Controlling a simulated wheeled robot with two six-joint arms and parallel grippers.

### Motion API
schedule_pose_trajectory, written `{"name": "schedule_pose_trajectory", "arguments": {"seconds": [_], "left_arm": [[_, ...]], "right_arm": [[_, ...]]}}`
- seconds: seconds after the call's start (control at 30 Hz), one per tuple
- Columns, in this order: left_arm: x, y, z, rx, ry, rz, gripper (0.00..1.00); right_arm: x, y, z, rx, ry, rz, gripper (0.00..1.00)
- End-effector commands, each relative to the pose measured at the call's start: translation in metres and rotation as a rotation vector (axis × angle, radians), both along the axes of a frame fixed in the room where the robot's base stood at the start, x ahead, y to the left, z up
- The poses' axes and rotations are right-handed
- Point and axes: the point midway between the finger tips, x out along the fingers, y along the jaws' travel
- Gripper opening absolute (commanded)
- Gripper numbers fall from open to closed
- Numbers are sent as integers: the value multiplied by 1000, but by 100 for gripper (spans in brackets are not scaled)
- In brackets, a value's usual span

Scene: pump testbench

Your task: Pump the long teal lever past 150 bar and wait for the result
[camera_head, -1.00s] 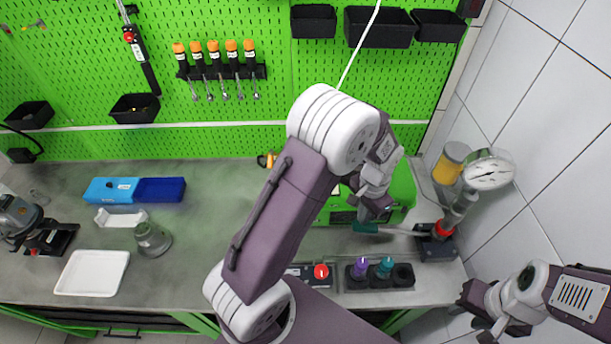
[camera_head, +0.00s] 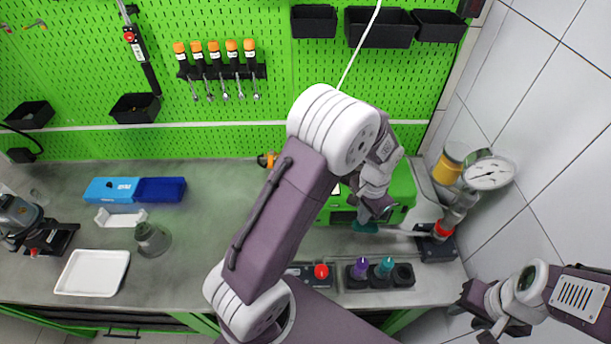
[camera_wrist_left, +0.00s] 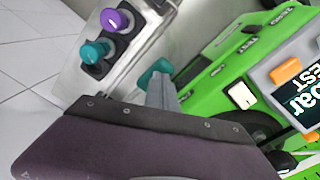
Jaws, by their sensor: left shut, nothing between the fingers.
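The long lever with a teal grip (camera_head: 366,227) reaches left from the red-collared pump (camera_head: 441,232) on the right of the bench. My left gripper (camera_head: 378,208) is shut and empty, just above the teal grip; I cannot tell whether they touch. In the left wrist view, the teal grip (camera_wrist_left: 156,72) and grey lever shaft show just beyond my dark gripper finger, which hides the rest. The round white gauge (camera_head: 490,174) stands behind the pump; its reading is too small to tell. My right gripper (camera_head: 483,311) is open and empty at the lower right.
A green test unit (camera_head: 402,187) stands behind the lever, with orange and white buttons in the wrist view. A black block with purple (camera_head: 361,267) and teal (camera_head: 385,266) knobs and a red button (camera_head: 321,271) sit in front. A tiled wall bounds the right.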

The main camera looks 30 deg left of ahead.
Motion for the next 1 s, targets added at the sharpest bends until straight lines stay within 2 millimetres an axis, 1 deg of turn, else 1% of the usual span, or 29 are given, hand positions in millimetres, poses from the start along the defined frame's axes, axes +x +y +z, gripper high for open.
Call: {"name": "schedule_pose_trajectory", "arguments": {"seconds": [0.1,0.9,0.93,1.0], "left_arm": [[-1,1,-8,0,1,0,0],[-3,5,-53,0,1,0,0],[-4,5,-54,0,1,0,0],[-3,5,-51,0,1,0,0]], "right_arm": [[0,0,-7,0,0,0,36],[0,0,-38,0,0,0,36],[0,0,-40,0,0,0,36],[0,0,-37,0,0,0,36]]}}
